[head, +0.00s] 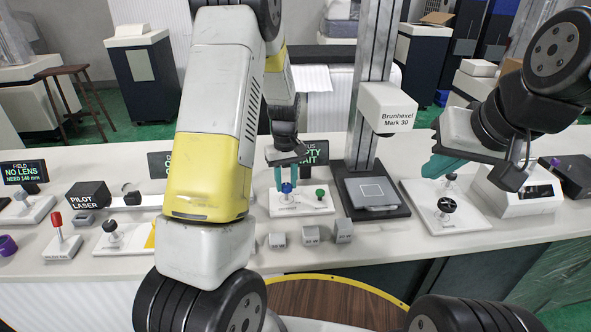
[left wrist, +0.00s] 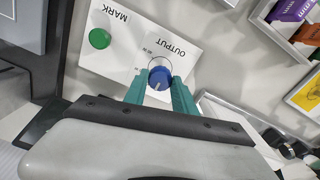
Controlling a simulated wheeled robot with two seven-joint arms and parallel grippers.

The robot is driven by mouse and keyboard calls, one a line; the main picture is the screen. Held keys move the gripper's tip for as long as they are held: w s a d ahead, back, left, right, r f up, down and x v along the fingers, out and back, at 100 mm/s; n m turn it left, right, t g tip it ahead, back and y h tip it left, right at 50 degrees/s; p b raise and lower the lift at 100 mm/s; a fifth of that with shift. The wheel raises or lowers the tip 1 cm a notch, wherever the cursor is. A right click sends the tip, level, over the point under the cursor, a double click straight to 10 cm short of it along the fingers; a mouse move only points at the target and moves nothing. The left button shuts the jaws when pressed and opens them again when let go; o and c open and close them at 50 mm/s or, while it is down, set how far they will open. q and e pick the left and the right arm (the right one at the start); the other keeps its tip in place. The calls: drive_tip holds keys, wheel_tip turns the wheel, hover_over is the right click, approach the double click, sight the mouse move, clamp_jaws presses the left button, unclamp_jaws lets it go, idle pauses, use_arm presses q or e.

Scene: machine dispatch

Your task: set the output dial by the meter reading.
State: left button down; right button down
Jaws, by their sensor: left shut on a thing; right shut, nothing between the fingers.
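The blue output dial (head: 287,188) sits on a white panel (head: 300,207) marked OUTPUT and MARK on the bench. The left wrist view shows the dial (left wrist: 159,77) with a pale pointer line and small scale numbers too small to read. My left gripper (head: 286,184) comes down from above, its teal fingers shut on either side of the dial. A green MARK button (head: 320,194) stands right of the dial, clear of the fingers. My right gripper (head: 437,167) is shut and empty above a white plate with dark knobs. I cannot make out a meter reading.
The Brunhexel Mark 30 stand (head: 386,108) rises right of the panel over a grey plate. Small grey weights (head: 311,236) lie in front. A dark display (head: 316,150) behind is partly hidden by my left arm. The pilot laser (head: 88,195) stands left.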

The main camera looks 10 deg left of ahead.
use_arm(q)
drive_tip(key=c, duration=1)
unclamp_jaws()
drive_tip(key=shift+r, duration=3.95)
drive_tip(key=shift+r, duration=0.15)
wheel_tip(320, 180, up, 7)
drive_tip(key=m+t+h, duration=0.1)
hover_over(286, 186)
drive_tip(key=s, duration=0.4)
drive_tip(key=s+d+r+m+t, duration=0.1)
drive_tip(key=s+r+m+t, duration=0.1)
drive_tip(key=s+r, duration=0.5)
drive_tip(key=s+r+m+t, duration=0.1)
drive_tip(key=s, duration=0.3)
drive_tip(key=s+d+r+m+t, duration=0.1)
drive_tip(key=s+r, duration=0.1)
drive_tip(key=s, duration=0.3)
drive_tip(key=s+r+m+t+h, duration=0.1)
drive_tip(key=s, duration=0.3)
drive_tip(key=shift+s+d+r+m, duration=0.15)
drive_tip(key=shift+s+r+m, duration=0.05)
drive_tip(key=shift+s+m, duration=0.1)
